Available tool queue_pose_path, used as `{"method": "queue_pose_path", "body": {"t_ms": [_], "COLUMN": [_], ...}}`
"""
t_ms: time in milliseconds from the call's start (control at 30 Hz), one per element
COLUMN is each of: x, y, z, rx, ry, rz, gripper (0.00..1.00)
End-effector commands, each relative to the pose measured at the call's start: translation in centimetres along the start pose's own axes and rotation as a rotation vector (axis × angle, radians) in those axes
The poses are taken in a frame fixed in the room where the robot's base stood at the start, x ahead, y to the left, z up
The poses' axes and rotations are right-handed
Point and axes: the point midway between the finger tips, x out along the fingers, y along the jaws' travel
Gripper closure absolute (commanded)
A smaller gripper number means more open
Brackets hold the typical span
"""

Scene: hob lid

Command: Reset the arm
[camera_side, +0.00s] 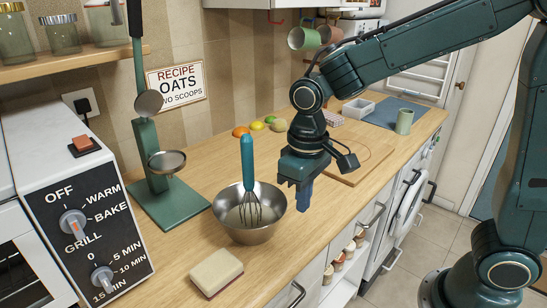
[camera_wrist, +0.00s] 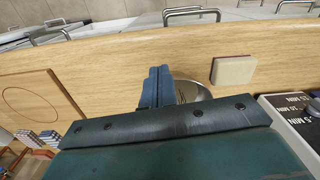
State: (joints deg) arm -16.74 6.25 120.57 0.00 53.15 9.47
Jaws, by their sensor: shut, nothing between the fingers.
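My gripper (camera_side: 304,194) hangs above the front part of the wooden counter, just right of a steel mixing bowl. Its blue fingers point down, pressed together and empty. They also show in the wrist view (camera_wrist: 157,72), close together. The steel bowl (camera_side: 249,228) stands on the counter with a teal-handled whisk (camera_side: 247,165) leaning upright in it. In the wrist view the bowl (camera_wrist: 192,91) is partly hidden behind my gripper. The fingers appear apart from the bowl; the exact height above the counter is hard to tell.
A sponge (camera_side: 216,272) lies front left. A green stand (camera_side: 149,150) with ladles and an oven (camera_side: 84,220) with knobs are left. Cups hang above.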

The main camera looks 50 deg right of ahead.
Motion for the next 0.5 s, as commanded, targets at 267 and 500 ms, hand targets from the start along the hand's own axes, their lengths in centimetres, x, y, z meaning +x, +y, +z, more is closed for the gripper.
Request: {"method": "queue_pose_path", "body": {"t_ms": [267,500], "x": [-3.0,-3.5], "y": [0.0,0.0], "z": [0.0,0.0], "rx": [0.0,0.0], "ry": [0.001,-0.001], "rz": [0.0,0.0], "gripper": [1.0,1.0]}}
